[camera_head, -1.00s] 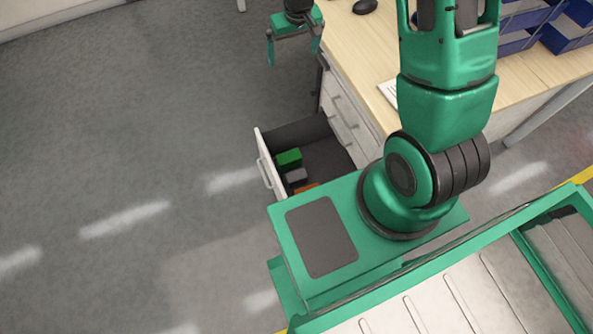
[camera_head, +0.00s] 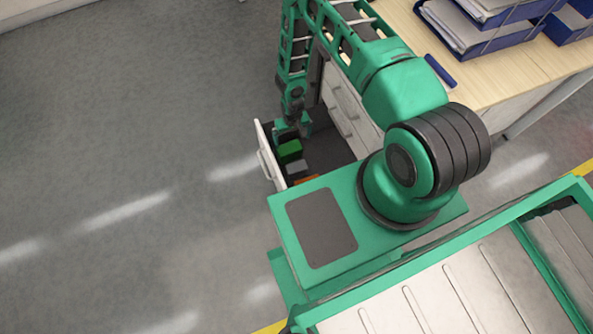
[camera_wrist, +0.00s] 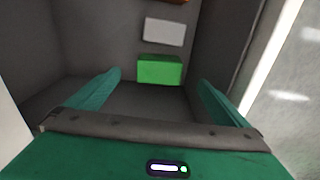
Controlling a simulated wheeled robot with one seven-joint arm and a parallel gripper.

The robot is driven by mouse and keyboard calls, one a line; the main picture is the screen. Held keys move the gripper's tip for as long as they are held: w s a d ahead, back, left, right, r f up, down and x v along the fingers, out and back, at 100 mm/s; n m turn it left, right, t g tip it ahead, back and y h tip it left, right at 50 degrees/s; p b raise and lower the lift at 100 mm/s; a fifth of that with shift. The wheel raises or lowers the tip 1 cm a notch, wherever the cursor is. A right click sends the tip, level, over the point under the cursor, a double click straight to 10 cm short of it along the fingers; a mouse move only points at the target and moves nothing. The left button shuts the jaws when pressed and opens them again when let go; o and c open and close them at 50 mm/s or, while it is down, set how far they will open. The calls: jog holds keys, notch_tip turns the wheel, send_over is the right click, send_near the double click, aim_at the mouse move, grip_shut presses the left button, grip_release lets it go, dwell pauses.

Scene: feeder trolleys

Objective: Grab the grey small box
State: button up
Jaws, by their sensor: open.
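The grey small box (camera_head: 297,167) lies in the open drawer (camera_head: 334,152), between a green box (camera_head: 290,149) and an orange box (camera_head: 306,180). In the wrist view the grey box (camera_wrist: 164,31) is beyond the green box (camera_wrist: 160,69), farther from my gripper. My gripper (camera_head: 292,128) is at the drawer's far end, beside the green box. In the wrist view my gripper (camera_wrist: 160,85) has its two green fingers spread wide with nothing between them; the green box shows just past the fingertips.
The drawer's white front panel (camera_head: 270,158) stands to the left and the desk cabinet (camera_head: 347,110) to the right. Dark drawer walls are close on both sides. Blue file trays (camera_head: 480,30) stand on the wooden desk (camera_head: 510,72).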

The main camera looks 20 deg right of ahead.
send_over(297, 166)
notch_tip(297, 166, down, 8)
jog(key=shift+w+a+r, duration=0.1)
jog(key=shift+a, duration=0.05)
jog(key=shift+s+f, duration=0.2)
jog(key=shift+f, duration=5.15)
jog(key=c, duration=1.2)
jog(key=shift+c, duration=0.5)
jog(key=shift+r, duration=0.1)
